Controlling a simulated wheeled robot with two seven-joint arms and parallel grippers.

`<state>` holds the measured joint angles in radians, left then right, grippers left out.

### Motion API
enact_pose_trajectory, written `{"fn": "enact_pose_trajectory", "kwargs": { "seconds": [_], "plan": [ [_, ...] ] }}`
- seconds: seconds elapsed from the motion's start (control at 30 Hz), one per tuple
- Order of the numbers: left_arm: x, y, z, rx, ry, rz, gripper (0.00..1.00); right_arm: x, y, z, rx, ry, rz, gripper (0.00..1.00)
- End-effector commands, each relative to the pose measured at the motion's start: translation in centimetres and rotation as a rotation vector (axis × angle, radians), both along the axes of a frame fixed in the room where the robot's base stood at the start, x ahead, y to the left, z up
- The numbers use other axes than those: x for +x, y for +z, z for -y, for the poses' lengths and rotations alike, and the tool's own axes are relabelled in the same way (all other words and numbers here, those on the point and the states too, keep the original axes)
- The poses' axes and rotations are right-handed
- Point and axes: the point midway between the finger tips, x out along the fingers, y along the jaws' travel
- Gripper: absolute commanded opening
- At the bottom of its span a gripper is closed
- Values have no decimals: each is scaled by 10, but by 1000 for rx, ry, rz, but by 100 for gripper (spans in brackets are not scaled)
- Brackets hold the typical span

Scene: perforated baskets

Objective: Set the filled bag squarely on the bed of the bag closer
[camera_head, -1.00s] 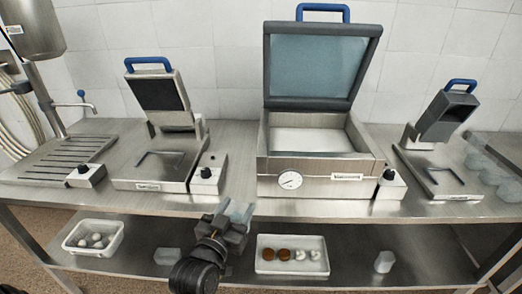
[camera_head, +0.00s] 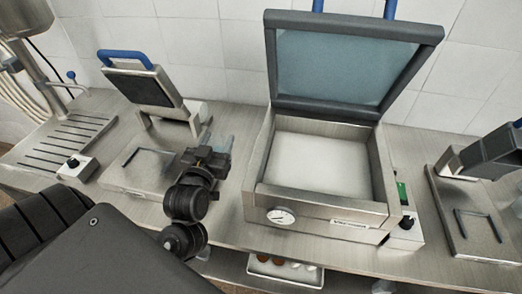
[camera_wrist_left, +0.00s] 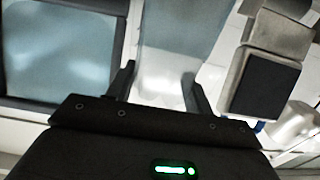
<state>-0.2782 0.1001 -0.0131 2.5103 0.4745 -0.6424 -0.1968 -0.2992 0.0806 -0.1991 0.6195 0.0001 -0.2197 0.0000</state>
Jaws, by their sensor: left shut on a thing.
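My left gripper (camera_head: 213,157) is shut on a translucent bluish bag (camera_head: 223,143). The bag also shows in the left wrist view (camera_wrist_left: 168,80), between the two fingers, with a paler lower part. In the head view it is above the counter, between two machines and apart from both. The middle machine (camera_head: 325,205) has a raised glass lid, a gauge and a pale, empty bed (camera_head: 315,165). The left machine (camera_head: 140,82) has a tilted dark pad over a low flat bed (camera_head: 143,172). I cannot tell which is the bag closer. My right gripper is not in view.
A smaller machine (camera_head: 480,200) stands at the right. A slotted drain plate (camera_head: 68,135) lies at the far left. A control box (camera_head: 405,232) with a knob and green light sits beside the middle machine. A tray (camera_head: 285,272) of small items is on the shelf below.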

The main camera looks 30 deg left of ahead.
Motion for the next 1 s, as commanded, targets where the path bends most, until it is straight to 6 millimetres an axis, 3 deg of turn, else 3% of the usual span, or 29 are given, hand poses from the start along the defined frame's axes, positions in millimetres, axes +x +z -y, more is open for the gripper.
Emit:
{"fn": "enact_pose_trajectory", "kwargs": {
  "seconds": [0.1,0.3,0.6,0.8,1.0],
  "plan": [
    [3,-5,-1,0,0,3,12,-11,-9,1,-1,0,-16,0],
    [23,-19,-7,1,0,8,12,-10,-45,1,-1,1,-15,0],
    [89,-39,-28,5,2,-3,12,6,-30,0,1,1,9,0],
    [116,-77,-35,1,1,-3,12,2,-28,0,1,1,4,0],
    [129,-92,-39,0,0,1,12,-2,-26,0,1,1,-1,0]
  ]
}}
